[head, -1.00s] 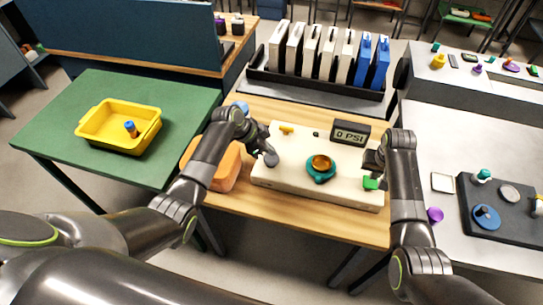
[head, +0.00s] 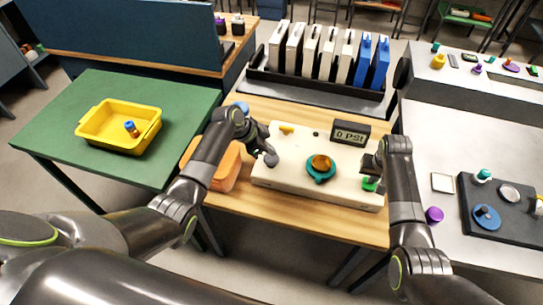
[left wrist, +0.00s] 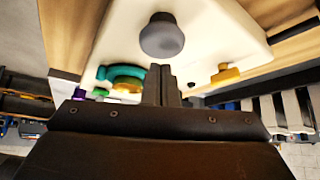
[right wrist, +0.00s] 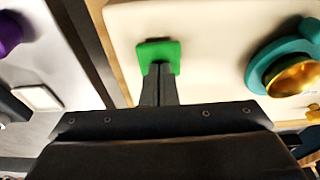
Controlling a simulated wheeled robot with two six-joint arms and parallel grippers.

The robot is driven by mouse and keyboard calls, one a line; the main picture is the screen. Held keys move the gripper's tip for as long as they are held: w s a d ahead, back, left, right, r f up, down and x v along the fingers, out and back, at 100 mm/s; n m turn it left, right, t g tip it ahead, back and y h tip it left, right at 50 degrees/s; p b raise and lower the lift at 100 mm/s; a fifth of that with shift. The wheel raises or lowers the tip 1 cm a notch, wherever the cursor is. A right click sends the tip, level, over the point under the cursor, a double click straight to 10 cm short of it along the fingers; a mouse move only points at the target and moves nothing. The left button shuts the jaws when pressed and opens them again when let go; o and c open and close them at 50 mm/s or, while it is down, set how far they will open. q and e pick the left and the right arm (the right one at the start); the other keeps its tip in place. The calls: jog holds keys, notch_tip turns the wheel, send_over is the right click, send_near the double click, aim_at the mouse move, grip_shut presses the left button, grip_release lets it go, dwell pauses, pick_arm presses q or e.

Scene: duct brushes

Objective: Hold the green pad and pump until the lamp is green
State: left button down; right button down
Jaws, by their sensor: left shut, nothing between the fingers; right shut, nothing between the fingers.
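A cream panel (head: 283,176) lies on the wooden table. The green pad (head: 369,186) is near its right end; the right wrist view shows it as a green square (right wrist: 158,50). My shut right gripper (right wrist: 160,68) has its fingertips over the pad's near edge; I cannot tell whether they press it. A grey round knob (left wrist: 162,36) is at the panel's left end, also in the head view (head: 271,160). My shut left gripper (left wrist: 160,70) is close to it, holding nothing. A display (head: 350,133) reads 0 PSI. A small dark spot (head: 316,134), possibly the lamp, shows no green.
A teal ring (head: 320,174) with a gold centre and a yellow part (head: 287,129) are on the panel. An orange container (head: 226,172) stands left of it. A black rack (head: 310,85) with white and blue blocks stands behind. A yellow bin (head: 95,128) is further left.

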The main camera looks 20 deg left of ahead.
pick_arm(q)
jog(key=shift+f, duration=1.45)
pick_arm(e)
jog(key=shift+f, duration=0.1)
pick_arm(q)
jog(key=shift+r, duration=1.1)
jog(key=shift+f, duration=1.05)
jog(key=shift+r, duration=1.1)
